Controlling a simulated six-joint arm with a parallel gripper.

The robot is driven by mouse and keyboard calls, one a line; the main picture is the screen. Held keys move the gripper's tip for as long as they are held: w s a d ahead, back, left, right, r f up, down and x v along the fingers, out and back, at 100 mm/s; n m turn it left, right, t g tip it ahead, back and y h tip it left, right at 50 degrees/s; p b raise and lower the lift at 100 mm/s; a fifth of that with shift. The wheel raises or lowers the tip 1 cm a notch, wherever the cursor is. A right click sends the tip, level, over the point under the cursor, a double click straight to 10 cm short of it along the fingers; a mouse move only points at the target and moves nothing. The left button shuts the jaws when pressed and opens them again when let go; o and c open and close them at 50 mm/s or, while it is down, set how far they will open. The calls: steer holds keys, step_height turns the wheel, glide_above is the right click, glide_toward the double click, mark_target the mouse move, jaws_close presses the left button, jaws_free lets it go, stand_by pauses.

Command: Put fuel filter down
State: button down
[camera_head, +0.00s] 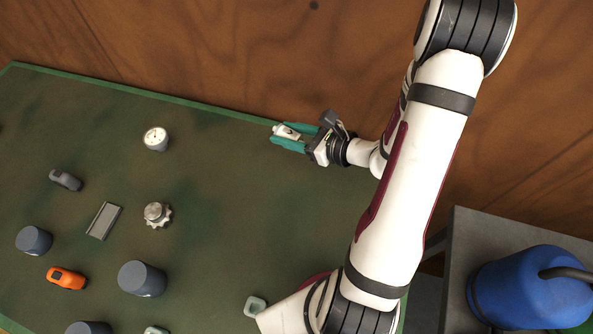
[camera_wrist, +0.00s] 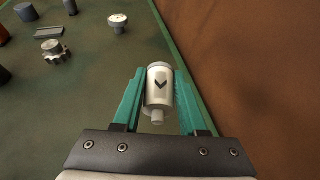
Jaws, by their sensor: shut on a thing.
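The fuel filter (camera_wrist: 159,92) is a small white cylinder with a dark chevron mark and a short spout at its near end. My gripper (camera_wrist: 157,95) has teal fingers, one on each side of the filter, and is shut on it. In the head view the filter (camera_head: 286,132) shows between the fingers of my gripper (camera_head: 288,137), close to the far edge of the green table (camera_head: 240,190). Whether the filter touches the table is hard to tell.
A white gauge (camera_head: 156,138), a metal gear part (camera_head: 157,214), a grey flat plate (camera_head: 104,221), an orange item (camera_head: 67,278) and several dark cylinders, one of them large (camera_head: 142,279), stand to the left. A brown wooden wall (camera_head: 220,50) rises behind the table. The table around my gripper is clear.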

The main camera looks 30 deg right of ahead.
steer(key=s+d+n+g+y, duration=0.15)
steer(key=s+d, duration=0.25)
steer(key=s, duration=0.4)
steer(key=s+d+n+g+y, duration=0.1)
steer(key=s+d+n+y, duration=0.1)
steer(key=s+d, duration=0.5)
glide_above(309, 188)
steer(key=f, duration=0.7)
steer(key=shift+s+d, duration=0.2)
steer(key=shift+s, duration=0.2)
steer(key=shift+h, duration=0.25)
steer(key=shift+w+a+f, duration=0.1)
steer(key=shift+w+f, duration=0.1)
steer(key=shift+f, duration=0.95)
steer(key=shift+w+a+f, duration=0.1)
steer(key=shift+w+f, duration=0.05)
steer(key=shift+f, duration=0.95)
steer(key=shift+c, duration=2.3)
jaws_free()
steer(key=shift+f, duration=0.15)
